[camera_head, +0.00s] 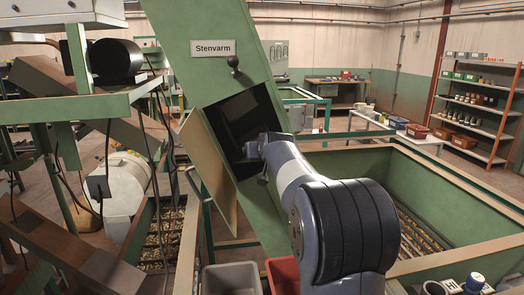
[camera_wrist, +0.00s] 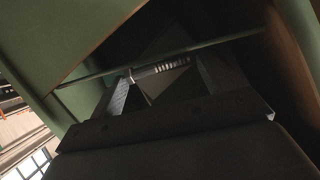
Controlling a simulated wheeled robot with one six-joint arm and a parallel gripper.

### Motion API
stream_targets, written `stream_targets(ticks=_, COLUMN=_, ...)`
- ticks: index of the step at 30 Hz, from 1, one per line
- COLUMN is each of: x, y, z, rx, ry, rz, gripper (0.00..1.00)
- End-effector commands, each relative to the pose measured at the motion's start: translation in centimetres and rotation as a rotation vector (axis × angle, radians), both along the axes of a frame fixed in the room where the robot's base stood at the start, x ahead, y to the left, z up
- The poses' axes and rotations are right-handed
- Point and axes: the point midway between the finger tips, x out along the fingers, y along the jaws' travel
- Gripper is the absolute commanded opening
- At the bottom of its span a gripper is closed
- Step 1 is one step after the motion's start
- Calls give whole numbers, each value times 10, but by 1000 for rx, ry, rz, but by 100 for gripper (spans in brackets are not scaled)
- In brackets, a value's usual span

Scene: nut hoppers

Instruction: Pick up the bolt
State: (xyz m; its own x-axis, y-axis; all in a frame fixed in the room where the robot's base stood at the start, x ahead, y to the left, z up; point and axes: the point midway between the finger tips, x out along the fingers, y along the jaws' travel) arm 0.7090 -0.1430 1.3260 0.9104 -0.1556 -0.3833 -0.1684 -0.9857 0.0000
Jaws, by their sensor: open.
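The bolt (camera_wrist: 165,68) shows in the wrist view as a small metal piece with a ridged, thread-like part, lying crosswise in the dark opening. My gripper (camera_wrist: 163,78) is open, with one finger on each side of the bolt's area. I cannot tell whether the fingers touch it. In the head view my gripper (camera_head: 258,150) reaches into the dark hatch opening (camera_head: 240,118) of the green sloping chute (camera_head: 205,75) labelled Stenvarm. The bolt is not visible there.
A tan hatch door (camera_head: 209,165) hangs open left of the opening. A thin bar (camera_wrist: 95,76) crosses the opening in the wrist view. Green hopper walls (camera_head: 455,235) stand at the right. A grey bin (camera_head: 232,278) and a red bin (camera_head: 283,275) stand below.

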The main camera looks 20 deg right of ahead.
Motion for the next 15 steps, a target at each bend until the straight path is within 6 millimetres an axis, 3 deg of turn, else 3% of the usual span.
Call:
stream_targets(ticks=5, x=0, y=0, z=0, rx=0, ry=-1, rz=0, gripper=78)
stream_targets(ticks=15, x=0, y=0, z=0, rx=0, ry=-1, rz=0, gripper=50)
